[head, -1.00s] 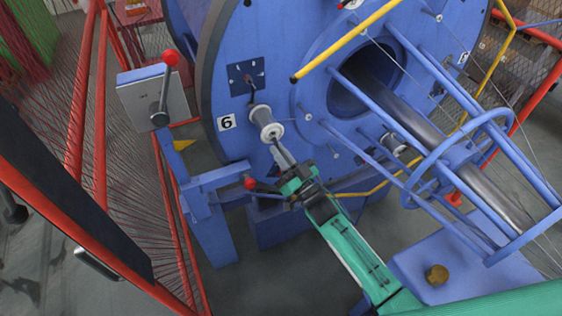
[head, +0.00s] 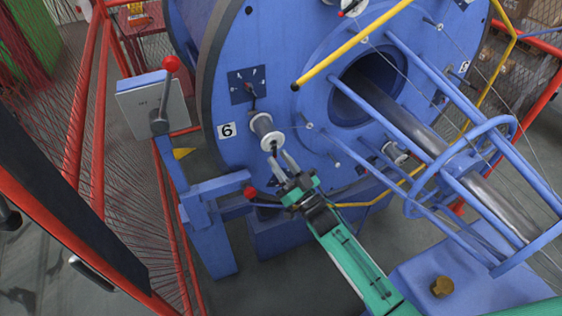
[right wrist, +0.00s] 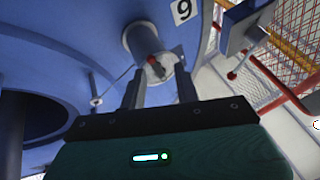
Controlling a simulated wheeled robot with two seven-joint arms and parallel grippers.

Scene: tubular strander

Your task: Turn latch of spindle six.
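The spindle (head: 262,126) beside the plate marked 6 (head: 226,130) is a pale cylinder on the blue disc. In the right wrist view the spindle (right wrist: 143,38) shows its end face toward me. Its latch (right wrist: 155,68), a small dark lever with a red tip, sits on that end face. My right gripper (head: 280,156) is open just below the spindle end. Whether a finger touches the latch I cannot tell. My left gripper is not in view.
A red-knobbed lever box (head: 153,100) stands left of the disc. A blue bracket with a red ball (head: 249,191) is close left of my right gripper. Blue bars (head: 405,130) and a yellow bar (head: 350,45) project at the right and above. Red fencing (head: 100,120) is left.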

